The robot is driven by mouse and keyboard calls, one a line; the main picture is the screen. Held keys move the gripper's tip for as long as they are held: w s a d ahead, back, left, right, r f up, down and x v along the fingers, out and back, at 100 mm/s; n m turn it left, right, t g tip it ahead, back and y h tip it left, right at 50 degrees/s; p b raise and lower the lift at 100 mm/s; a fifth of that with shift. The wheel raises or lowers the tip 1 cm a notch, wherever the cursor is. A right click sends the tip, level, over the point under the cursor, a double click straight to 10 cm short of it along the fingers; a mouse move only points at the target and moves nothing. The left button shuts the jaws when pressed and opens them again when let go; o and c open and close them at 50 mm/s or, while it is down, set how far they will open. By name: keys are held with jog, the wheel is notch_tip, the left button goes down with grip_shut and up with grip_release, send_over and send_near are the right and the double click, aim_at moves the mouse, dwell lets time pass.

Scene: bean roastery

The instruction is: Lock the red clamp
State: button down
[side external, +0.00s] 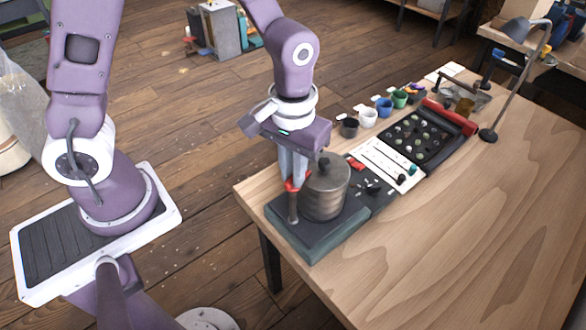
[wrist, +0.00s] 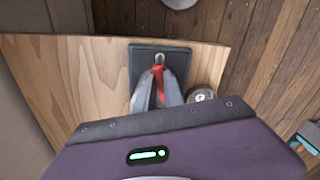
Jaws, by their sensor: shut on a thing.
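The red clamp (side external: 291,185) sits on a dark post at the left of a dark green base (side external: 318,240) near the table's corner. In the wrist view the red clamp (wrist: 158,80) shows between my fingers. My gripper (side external: 290,180) points down over the post with its fingers shut on the red clamp. The wrist view shows my gripper (wrist: 158,92) with both fingertips close around it. A metal canister (side external: 326,192) with a black knob stands on the base, right beside the fingers. The fingers hide part of the clamp, and I cannot tell whether it is locked.
A dark panel with switches (side external: 373,188), a white strip (side external: 385,165) and a black tray (side external: 418,138) extend toward the back. Several small cups, including a blue one (side external: 383,107), line the table's left edge. A lamp (side external: 515,85) stands behind. The table's right side is clear.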

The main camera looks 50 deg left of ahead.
jog(key=shift+m, duration=1.6)
jog(key=c, duration=1.4)
grip_release()
jog(key=shift+c, duration=0.2)
notch_tip(320, 180, up, 7)
jog(key=shift+r, duration=0.1)
jog(key=s+a+r+t, duration=0.5)
jog(key=s+a+r, duration=0.2)
jog(key=s+r, duration=0.4)
jog(key=shift+s+a+t, duration=0.2)
jog(key=shift+s+t, duration=0.1)
jog(key=shift+s, duration=0.65)
